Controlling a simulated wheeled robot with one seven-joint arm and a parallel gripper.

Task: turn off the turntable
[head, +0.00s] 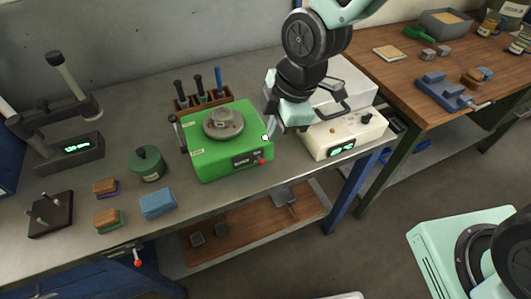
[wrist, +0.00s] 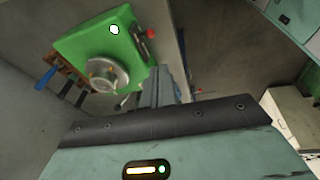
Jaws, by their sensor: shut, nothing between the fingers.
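The turntable is a green box (head: 215,155) on the grey metal bench, with a round grey metal plate (head: 222,125) on top carrying a small metal piece. My gripper (head: 270,131) is shut and empty, beside the box's right edge; contact cannot be told.
A cream device (head: 340,133) with green displays stands close right of my gripper. A rack of tools (head: 203,97) is behind the turntable. A green canister (head: 148,163) and a blue block (head: 157,203) are to its left. Bench room is clear in front of the turntable.

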